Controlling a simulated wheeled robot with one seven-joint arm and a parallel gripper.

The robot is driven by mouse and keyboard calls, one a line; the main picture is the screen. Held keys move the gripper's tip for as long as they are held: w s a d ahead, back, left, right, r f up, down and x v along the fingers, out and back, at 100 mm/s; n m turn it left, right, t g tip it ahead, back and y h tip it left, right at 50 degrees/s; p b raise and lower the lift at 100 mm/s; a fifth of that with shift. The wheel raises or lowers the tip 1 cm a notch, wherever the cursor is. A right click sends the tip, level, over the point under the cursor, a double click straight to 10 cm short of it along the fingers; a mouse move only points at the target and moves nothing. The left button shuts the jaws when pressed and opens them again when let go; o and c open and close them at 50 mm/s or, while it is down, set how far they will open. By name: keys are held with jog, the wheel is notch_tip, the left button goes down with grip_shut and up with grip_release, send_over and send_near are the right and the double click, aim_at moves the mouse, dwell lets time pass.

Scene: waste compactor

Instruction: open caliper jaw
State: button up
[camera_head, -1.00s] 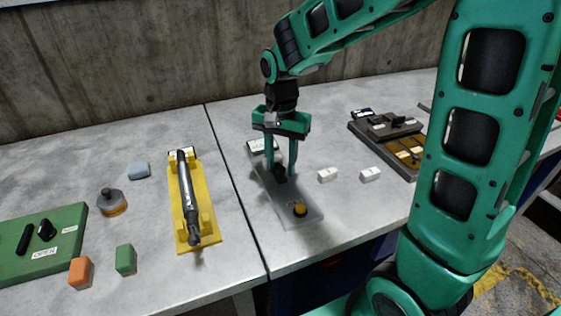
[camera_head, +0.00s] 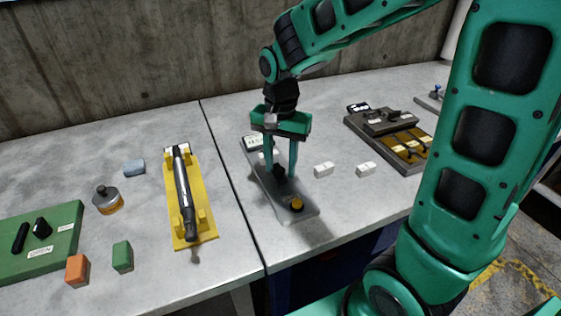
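A long grey plate (camera_head: 303,212) on the right-hand table looks like the caliper fixture. The fingers hide part of the plate, and the jaw itself is not clear at this size.
Two white blocks (camera_head: 323,169) (camera_head: 365,170) lie right of the plate. A dark tray (camera_head: 379,150) stands behind them. On the left table are a yellow cradle (camera_head: 205,223) with a dark rod, a green panel (camera_head: 60,228), orange and green blocks, and a round weight (camera_head: 108,199).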

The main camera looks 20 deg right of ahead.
aim_at(281, 168)
notch_tip(281, 168, up, 11)
jog(key=shift+f, duration=0.15)
dwell(0.6)
jog(key=shift+d, duration=0.1)
jog(key=s+d+f+n, duration=0.1)
jog(key=s+d+f, duration=0.2)
jog(key=s+d, duration=0.5)
jog(key=s+d+f+n, duration=0.1)
jog(key=s+d+f, duration=0.3)
jog(key=s+d, duration=0.5)
jog(key=s, duration=0.4)
jog(key=shift+s+d+f+n, duration=0.15)
jog(key=shift+s+d+n, duration=0.05)
jog(key=shift+d+n, duration=0.1)
